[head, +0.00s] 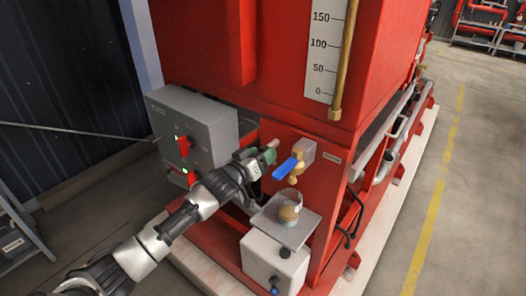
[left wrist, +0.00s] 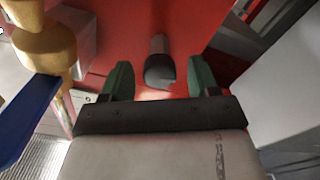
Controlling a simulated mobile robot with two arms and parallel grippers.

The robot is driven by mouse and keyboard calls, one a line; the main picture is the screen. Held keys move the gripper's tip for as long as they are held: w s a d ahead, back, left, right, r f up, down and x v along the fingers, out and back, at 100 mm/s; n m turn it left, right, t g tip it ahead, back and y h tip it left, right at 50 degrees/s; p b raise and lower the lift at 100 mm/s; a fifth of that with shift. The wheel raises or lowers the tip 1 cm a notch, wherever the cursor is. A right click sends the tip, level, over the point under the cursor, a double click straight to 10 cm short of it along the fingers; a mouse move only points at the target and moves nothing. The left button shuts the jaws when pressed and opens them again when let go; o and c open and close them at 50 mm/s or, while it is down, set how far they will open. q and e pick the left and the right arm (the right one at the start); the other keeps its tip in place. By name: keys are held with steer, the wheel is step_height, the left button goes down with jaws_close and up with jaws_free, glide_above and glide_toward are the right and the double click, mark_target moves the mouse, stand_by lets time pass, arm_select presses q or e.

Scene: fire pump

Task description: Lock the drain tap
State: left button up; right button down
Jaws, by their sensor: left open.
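The drain tap (head: 299,160) is a brass valve on the red panel, with a blue lever (head: 285,168) slanting down to the left. In the left wrist view the brass body (left wrist: 45,50) and blue lever (left wrist: 28,118) are at the left edge. My left gripper (head: 262,156) is just left of the tap, apart from the lever. Its green fingers are open. Between and beyond them, a short grey stub with a dark end (left wrist: 159,70) stands out from the red panel; I cannot tell whether the fingers touch it. My right gripper is not in view.
A grey control box (head: 192,118) with a red switch is left of my gripper. Below the tap are a metal tray (head: 272,232) with a small container and a white tank (head: 262,262). A gauge board (head: 322,60) is above. Pipes run along the right side; floor beyond is clear.

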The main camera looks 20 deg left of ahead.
arm_select(q)
steer(key=shift+w+d, duration=0.15)
steer(key=shift+w, duration=0.25)
steer(key=c, duration=0.9)
